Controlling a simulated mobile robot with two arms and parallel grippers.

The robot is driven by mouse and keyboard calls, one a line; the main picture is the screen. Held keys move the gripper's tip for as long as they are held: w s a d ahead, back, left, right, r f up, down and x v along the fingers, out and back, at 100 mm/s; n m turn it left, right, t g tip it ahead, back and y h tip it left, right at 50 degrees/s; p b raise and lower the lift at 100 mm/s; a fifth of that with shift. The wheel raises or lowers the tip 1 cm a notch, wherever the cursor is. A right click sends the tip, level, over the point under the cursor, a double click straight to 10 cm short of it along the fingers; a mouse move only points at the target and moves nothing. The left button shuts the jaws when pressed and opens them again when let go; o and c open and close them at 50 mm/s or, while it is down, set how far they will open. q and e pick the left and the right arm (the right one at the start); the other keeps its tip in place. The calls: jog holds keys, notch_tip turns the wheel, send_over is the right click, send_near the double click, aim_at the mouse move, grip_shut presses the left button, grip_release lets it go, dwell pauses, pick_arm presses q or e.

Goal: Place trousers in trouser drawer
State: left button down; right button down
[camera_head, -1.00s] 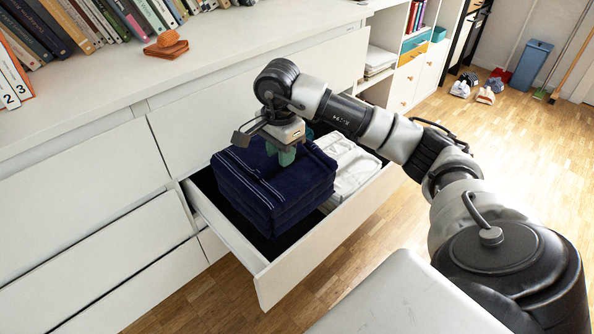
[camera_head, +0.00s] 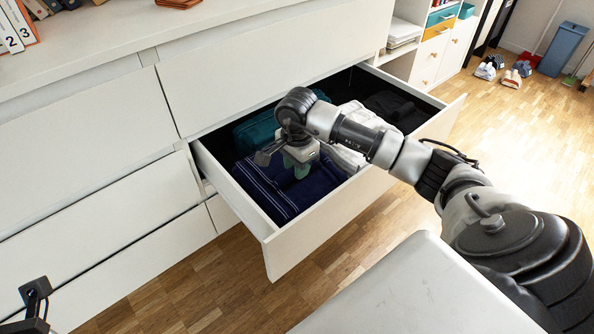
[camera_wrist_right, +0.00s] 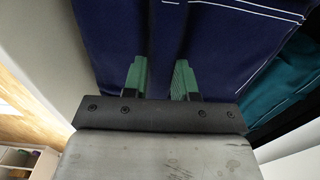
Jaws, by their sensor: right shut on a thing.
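The open drawer (camera_head: 268,233) holds folded clothes in a row. The dark navy folded trousers (camera_head: 253,184) with pale stitching lie inside its front-left part. My right gripper (camera_head: 300,172) reaches down from above and is shut on the navy trousers. In the right wrist view its green fingers (camera_wrist_right: 164,79) pinch the navy cloth (camera_wrist_right: 230,38). The fingertips are sunk in the fabric. My left gripper (camera_head: 34,300) shows only as a dark part at the bottom left corner, and its jaws are not clear.
Teal folded clothes (camera_head: 256,131) lie behind the navy trousers, also seen in the wrist view (camera_wrist_right: 285,83). White clothes (camera_head: 350,158) and black clothes (camera_head: 392,105) lie to the right. The counter (camera_head: 105,50) stands above. Shoes (camera_head: 511,79) are on the far floor.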

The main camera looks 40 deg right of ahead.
jog(key=shift+f, duration=0.45)
jog(key=shift+r, duration=0.1)
jog(key=c, duration=0.9)
grip_release()
